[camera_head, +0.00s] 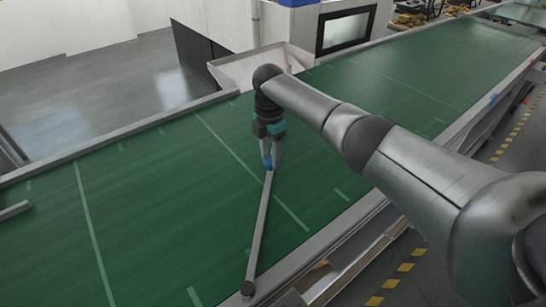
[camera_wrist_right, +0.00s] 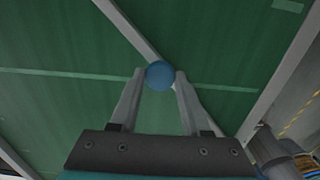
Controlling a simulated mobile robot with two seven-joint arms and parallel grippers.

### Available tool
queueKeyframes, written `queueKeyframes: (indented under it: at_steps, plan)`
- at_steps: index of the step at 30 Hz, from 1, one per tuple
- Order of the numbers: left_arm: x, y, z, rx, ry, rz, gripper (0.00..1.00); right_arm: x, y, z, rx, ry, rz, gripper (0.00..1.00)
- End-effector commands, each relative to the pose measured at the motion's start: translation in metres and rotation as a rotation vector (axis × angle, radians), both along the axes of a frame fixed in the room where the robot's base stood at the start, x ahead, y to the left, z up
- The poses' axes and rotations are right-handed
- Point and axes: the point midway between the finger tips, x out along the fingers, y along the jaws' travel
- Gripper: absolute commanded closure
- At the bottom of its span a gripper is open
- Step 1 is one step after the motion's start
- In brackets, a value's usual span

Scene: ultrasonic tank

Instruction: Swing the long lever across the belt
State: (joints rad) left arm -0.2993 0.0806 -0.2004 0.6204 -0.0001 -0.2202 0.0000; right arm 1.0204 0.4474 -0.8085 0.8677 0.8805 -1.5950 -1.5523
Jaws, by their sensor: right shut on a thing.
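The long lever (camera_head: 260,225) is a thin grey bar lying over the green belt (camera_head: 130,190). Its dark pivot (camera_head: 247,289) is at the belt's near edge, and its other end carries a blue knob (camera_head: 267,161) out over the middle of the belt. My right gripper (camera_head: 271,165) points down at the knob and is shut on it. In the right wrist view, the blue knob (camera_wrist_right: 160,75) sits between the two grey fingertips, with the bar running up and left behind it. My left gripper is not in view.
A short grey bar (camera_head: 14,210) reaches over the belt at the left. The belt surface around the lever is clear.

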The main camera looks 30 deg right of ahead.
Motion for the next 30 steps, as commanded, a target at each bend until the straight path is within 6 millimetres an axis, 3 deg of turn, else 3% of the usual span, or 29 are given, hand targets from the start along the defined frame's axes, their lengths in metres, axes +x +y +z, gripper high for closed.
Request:
queueKeyframes:
  at_steps: [10,11,18,26,30]
  plan:
    - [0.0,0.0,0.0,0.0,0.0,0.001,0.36,0.003,0.006,0.001,0.007,-0.011,0.013,1.0]
    - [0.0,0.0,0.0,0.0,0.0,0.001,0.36,0.003,0.006,0.002,0.008,-0.012,0.014,0.5]
    - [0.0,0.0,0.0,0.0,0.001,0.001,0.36,0.002,0.005,0.001,0.007,-0.008,0.01,0.24]
    - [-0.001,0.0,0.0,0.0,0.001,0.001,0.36,0.002,0.003,0.001,0.004,-0.005,0.008,0.24]
    - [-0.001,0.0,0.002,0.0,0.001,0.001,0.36,0.002,0.003,0.013,0.006,-0.007,0.008,0.24]
